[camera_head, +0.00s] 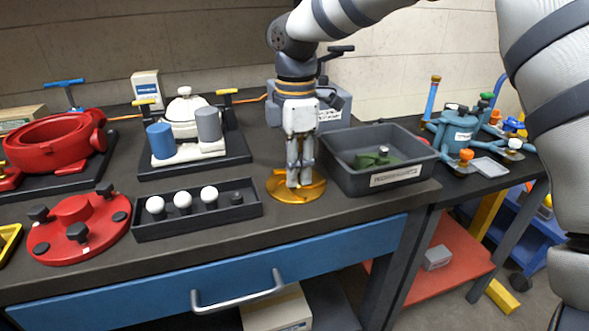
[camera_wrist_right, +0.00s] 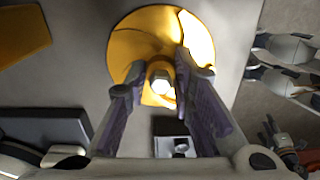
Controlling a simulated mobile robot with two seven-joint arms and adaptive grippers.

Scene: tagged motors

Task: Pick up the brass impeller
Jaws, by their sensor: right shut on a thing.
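The brass impeller (camera_head: 312,191) is a round golden disc near the front edge of the dark workbench, between the black knob tray and the grey bin. My right gripper (camera_head: 299,180) points straight down over its middle and is shut on it. In the right wrist view the brass impeller (camera_wrist_right: 137,42) lies between and beyond the fingers, with a pale hub at its centre. The right gripper (camera_wrist_right: 160,85) has one finger on each side of that hub. Whether the disc still touches the bench is hard to tell. My left gripper is not in view.
A grey bin (camera_head: 345,172) with a green part stands close right of the impeller. A black tray (camera_head: 240,213) with several knobs lies close left. A red flanged part (camera_head: 75,210) is farther left. A blue pump assembly (camera_head: 458,130) stands at the right.

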